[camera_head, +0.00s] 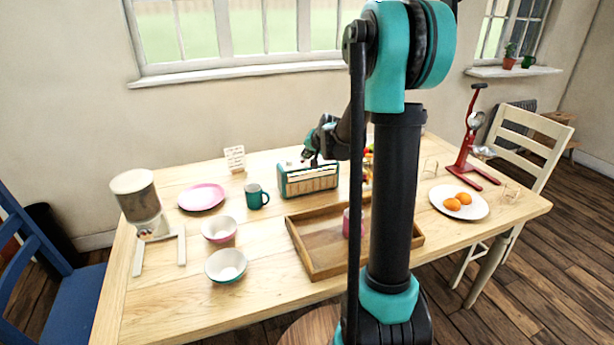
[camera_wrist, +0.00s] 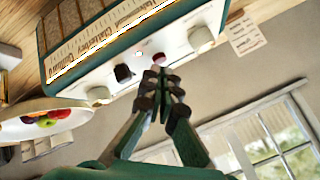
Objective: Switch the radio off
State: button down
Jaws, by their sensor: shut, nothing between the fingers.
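The radio (camera_head: 308,181) is a teal box with a cream front, standing on the table towards the back. In the wrist view the radio (camera_wrist: 115,52) shows a bright dial strip with lettering. Its cream top panel carries pale knobs, a dark knob (camera_wrist: 122,72), a dark red button (camera_wrist: 158,59) and a small red spot (camera_wrist: 138,54). My gripper (camera_head: 312,162) is over the top of the radio. In the wrist view my gripper (camera_wrist: 158,74) is shut and empty, its tips right by the red button. I cannot tell whether they touch it.
A wooden tray (camera_head: 301,250) lies in front of the radio, with a pink item (camera_head: 346,224) in it. A teal mug (camera_head: 256,196) and pink plate (camera_head: 201,197) stand left of the radio. A note card (camera_head: 234,158) is behind. A fruit bowl (camera_wrist: 75,122) is beside the radio.

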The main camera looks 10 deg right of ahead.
jog(key=shift+f, duration=0.35)
jog(key=shift+r, duration=0.55)
jog(key=shift+r, duration=2.9)
